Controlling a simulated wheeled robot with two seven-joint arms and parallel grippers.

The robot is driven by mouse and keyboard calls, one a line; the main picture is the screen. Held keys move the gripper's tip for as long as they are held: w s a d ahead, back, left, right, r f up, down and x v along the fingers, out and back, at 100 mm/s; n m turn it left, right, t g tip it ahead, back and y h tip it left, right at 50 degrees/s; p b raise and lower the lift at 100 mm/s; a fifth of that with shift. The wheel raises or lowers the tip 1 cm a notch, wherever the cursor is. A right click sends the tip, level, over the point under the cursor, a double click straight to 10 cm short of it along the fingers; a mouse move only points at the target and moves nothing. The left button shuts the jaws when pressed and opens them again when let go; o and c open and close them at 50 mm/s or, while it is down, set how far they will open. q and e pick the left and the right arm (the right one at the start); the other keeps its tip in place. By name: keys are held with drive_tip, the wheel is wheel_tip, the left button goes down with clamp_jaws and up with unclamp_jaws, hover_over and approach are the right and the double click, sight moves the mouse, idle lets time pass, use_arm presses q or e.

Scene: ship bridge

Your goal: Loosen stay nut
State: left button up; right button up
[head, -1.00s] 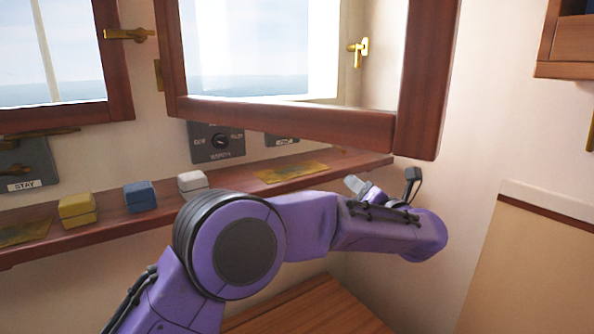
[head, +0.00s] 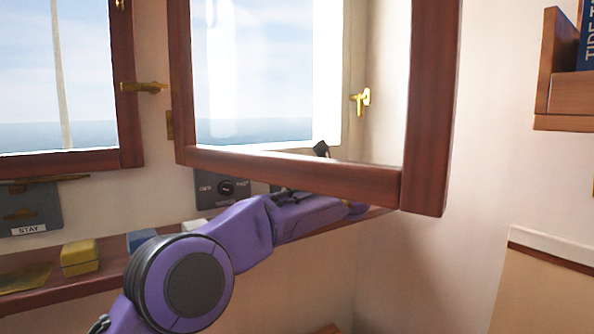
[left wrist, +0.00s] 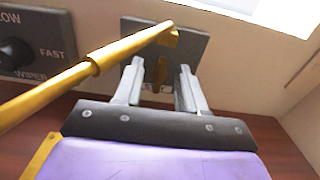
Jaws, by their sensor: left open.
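In the left wrist view, a dark plate (left wrist: 192,48) on the wall carries a small upright brass piece (left wrist: 159,72), which looks like the stay nut. A brass stay rod (left wrist: 75,75) runs from the lower left up to the top of this plate. My left gripper (left wrist: 160,88) is open, with one finger on each side of the brass piece as seen; contact cannot be told. In the head view my left arm reaches behind the open window's lower frame, which hides most of the gripper. One dark fingertip shows above the frame. My right gripper is out of view.
The open window frame (head: 290,172) stands out over the arm. A wiper panel (head: 222,188) is left of the arm. Yellow (head: 80,258) and blue (head: 142,240) boxes sit on the wooden ledge (head: 110,275). Another plate labelled STAY (head: 32,205) is at far left.

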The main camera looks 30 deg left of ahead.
use_arm(q)
drive_tip(key=shift+w+a, duration=0.1)
drive_tip(key=shift+a, duration=0.1)
clamp_jaws()
drive_tip(key=shift+f, duration=0.1)
